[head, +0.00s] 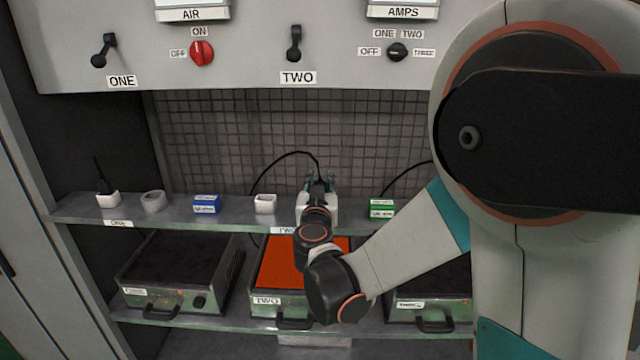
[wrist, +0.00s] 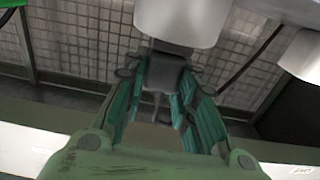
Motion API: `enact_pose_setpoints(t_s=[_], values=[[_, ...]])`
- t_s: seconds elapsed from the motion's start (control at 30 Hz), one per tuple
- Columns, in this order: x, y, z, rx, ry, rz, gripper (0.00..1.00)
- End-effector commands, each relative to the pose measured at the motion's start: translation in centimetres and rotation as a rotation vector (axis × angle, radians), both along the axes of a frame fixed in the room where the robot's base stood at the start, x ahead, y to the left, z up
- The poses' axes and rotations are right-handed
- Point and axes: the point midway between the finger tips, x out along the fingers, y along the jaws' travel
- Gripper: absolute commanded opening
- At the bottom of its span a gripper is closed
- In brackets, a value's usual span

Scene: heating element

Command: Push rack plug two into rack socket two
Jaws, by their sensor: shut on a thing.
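My gripper (head: 318,182) is above the back shelf, near the label TWO. In the wrist view its teal fingers (wrist: 158,100) are shut on a dark grey plug (wrist: 170,70), which I take as rack plug two. A black cable (head: 290,155) rises from behind the shelf to the gripper in the head view. A small white socket (head: 265,204) stands on the shelf just left of the gripper, likely rack socket two. A large white rounded body (wrist: 180,20) is at the plug's far end in the wrist view. I cannot tell whether they touch.
On the shelf (head: 235,212) to the left are a white socket with a plug (head: 108,200), a white ring (head: 153,201) and a blue box (head: 207,204). A green box (head: 382,209) is to the right. Heaters stand below; an orange-topped one (head: 275,270) is labelled TWO.

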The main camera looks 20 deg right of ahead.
Motion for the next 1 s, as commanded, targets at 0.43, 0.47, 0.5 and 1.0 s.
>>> enact_pose_setpoints(t_s=[0.43,0.47,0.5,1.0], values=[[0.0,0.0,-1.1,0.0,0.0,0.0,0.02],[0.0,0.0,-1.2,0.0,0.0,0.0,0.02],[0.0,0.0,-1.3,0.0,0.0,0.0,0.02],[-0.1,0.0,-1.2,0.0,0.0,0.0,0.49]])
